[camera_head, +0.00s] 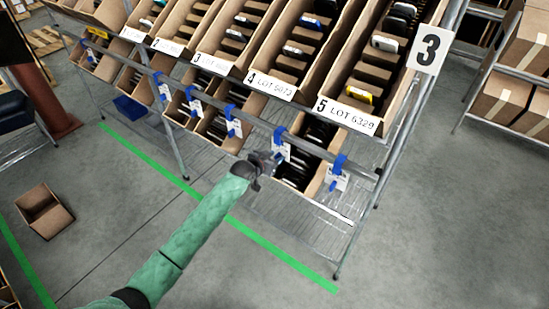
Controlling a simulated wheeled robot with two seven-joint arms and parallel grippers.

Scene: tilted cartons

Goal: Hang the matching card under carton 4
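Carton 4 (296,62) is a tilted cardboard carton on the rack, with a label (271,86) reading "4 LOT 5073". Below it, a blue clip (279,134) sits on the grey front rail, with a small white card (283,151) just under it. The print on that card is too small to read. My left gripper (272,160) is right at this card's left edge, from the front. Its fingers are small and dark, so I cannot tell whether they grip the card or only touch it. My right gripper is not in view.
Cards also hang under the neighbouring clips, such as the one below carton 5 (337,180). A lower row of tilted cartons (214,128) lies behind the rail. An open box (44,212) stands on the floor at left. The floor at right is clear.

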